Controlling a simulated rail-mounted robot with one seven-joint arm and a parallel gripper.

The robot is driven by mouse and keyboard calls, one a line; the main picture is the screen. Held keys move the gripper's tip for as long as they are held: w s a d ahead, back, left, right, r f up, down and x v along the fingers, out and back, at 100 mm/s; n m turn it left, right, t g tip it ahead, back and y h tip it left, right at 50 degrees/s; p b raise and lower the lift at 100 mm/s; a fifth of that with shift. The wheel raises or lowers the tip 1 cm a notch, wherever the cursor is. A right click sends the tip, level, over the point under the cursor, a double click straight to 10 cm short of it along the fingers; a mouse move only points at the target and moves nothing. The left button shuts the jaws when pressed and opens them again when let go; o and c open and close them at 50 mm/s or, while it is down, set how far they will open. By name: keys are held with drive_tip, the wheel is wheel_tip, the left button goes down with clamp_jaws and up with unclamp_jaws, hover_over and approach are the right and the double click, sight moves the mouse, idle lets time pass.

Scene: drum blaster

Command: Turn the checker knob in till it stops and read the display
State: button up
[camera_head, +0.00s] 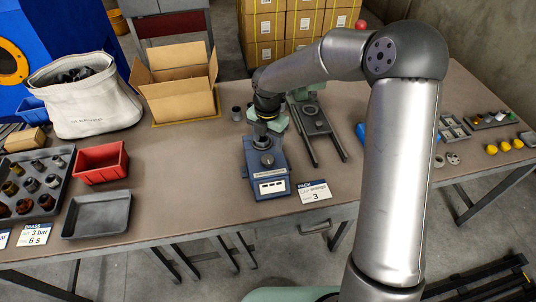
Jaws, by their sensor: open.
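The checker is a blue device (254,182) near the front edge of the table, with a pale display (272,187) on its front face. The display is too small to read. A dark round part, perhaps the knob (267,160), sits on top of the checker. My gripper (263,127) is over the back of the checker, reaching down from my arm. It is open. Its fingertips are small and partly hidden, so I cannot tell whether they touch the checker or surround any part of it.
A green-grey stand with two rails (318,130) is close on the right. A PACK card (314,192) lies at front right. An open cardboard box (180,100), red bin (101,162), grey tray (97,214) and white sack (88,105) are left. Bare tabletop lies between bin and checker.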

sight(268, 159)
wheel_tip(268, 159, down, 8)
drive_tip(key=shift+f+p, duration=0.1)
drive_tip(key=shift+p, duration=0.35)
drive_tip(key=shift+c, duration=0.3)
drive_tip(key=c, duration=0.9)
